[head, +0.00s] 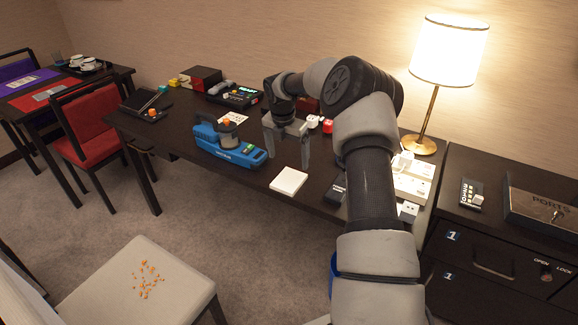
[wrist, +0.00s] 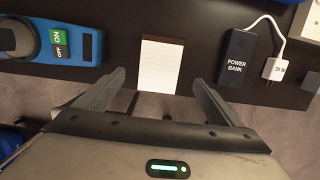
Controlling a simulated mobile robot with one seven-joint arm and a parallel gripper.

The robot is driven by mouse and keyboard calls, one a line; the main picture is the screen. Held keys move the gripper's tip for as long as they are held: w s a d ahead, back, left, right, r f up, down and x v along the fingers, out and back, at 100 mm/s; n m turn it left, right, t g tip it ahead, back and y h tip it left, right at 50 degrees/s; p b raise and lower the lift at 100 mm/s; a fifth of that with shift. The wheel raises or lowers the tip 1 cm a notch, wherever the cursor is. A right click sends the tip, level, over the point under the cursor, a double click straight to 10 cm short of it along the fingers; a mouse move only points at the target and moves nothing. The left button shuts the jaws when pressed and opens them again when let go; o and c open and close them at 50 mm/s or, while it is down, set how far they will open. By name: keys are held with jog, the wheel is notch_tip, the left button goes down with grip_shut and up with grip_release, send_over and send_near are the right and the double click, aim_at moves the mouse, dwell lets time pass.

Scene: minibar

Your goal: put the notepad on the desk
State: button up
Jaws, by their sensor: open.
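A white notepad (head: 289,181) lies flat at the front edge of the dark desk (head: 262,178). In the wrist view the notepad (wrist: 161,64) shows ruled lines and lies just ahead of my gripper, between the lines of its fingers. My gripper (head: 288,150) is open and empty, its fingers pointing down above the desk. In the wrist view the gripper's two fingers (wrist: 160,85) are spread apart, with the notepad between and beyond them. I cannot tell the exact height of the fingertips over the desk.
A blue device (head: 228,146) with an on/off switch stands left of the notepad. A power bank (wrist: 236,57) with a white cable lies to its right. A lamp (head: 448,50) stands at the back right. A chair (head: 135,285) with orange bits on its seat is at front left.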

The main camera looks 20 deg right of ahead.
jog(key=shift+s+a+r, duration=0.1)
jog(key=shift+a+r, duration=0.05)
jog(key=shift+r, duration=0.7)
jog(key=shift+s+a+r, duration=0.1)
jog(key=shift+r, duration=0.7)
